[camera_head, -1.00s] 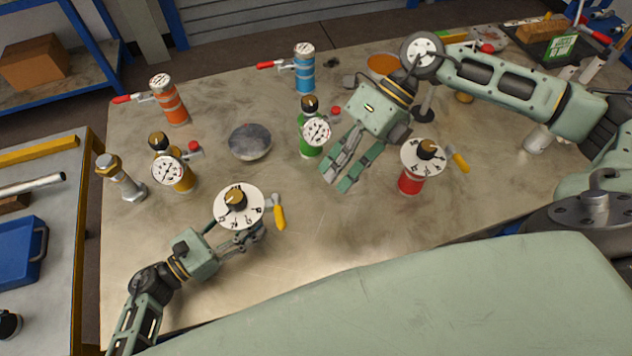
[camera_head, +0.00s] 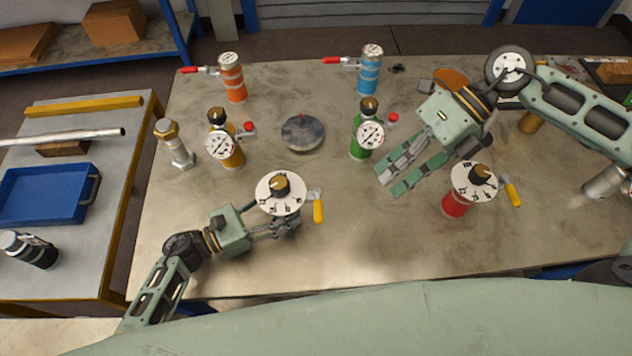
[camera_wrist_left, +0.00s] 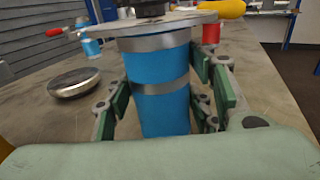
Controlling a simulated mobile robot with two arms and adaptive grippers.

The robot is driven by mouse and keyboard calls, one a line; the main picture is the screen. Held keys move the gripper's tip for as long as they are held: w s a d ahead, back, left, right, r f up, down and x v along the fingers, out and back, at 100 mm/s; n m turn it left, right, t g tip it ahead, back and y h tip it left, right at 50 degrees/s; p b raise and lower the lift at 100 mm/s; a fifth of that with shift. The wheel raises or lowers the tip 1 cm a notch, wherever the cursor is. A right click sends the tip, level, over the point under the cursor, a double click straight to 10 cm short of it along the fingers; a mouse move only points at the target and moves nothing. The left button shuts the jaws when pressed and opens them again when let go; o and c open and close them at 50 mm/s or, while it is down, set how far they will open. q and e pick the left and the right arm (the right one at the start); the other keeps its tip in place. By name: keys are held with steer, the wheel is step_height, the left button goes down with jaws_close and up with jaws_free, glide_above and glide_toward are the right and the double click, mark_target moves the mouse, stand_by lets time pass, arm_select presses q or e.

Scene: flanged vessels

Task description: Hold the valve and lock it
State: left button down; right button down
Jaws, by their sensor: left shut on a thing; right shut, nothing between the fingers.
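The valve in my left gripper (camera_head: 285,226) has a blue banded body (camera_wrist_left: 160,80), seen in the left wrist view. On top is a white marked dial (camera_head: 262,200) with a dark and gold knob (camera_head: 280,186); a yellow-handled lever (camera_head: 318,211) sticks out on its right. The left gripper is shut around the body below the dial, which hides part of the fingers from the head camera. The body looks upright. My right gripper (camera_head: 392,184) is shut and empty, between a green valve (camera_head: 358,151) and a red valve (camera_head: 455,204) with a similar dial.
Orange (camera_head: 233,85), blue (camera_head: 369,76) and yellow (camera_head: 232,157) vessels stand on the table (camera_head: 360,240). A round grey lid (camera_head: 302,132) and a bolt-like metal piece (camera_head: 176,145) lie farther back or left. The front middle is clear.

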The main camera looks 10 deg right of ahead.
arm_select(q)
steer(key=shift+a+f, duration=0.1)
stand_by(0.7)
steer(key=c, duration=0.7)
jaws_free()
steer(key=shift+c, duration=0.2)
steer(key=v, duration=1.2)
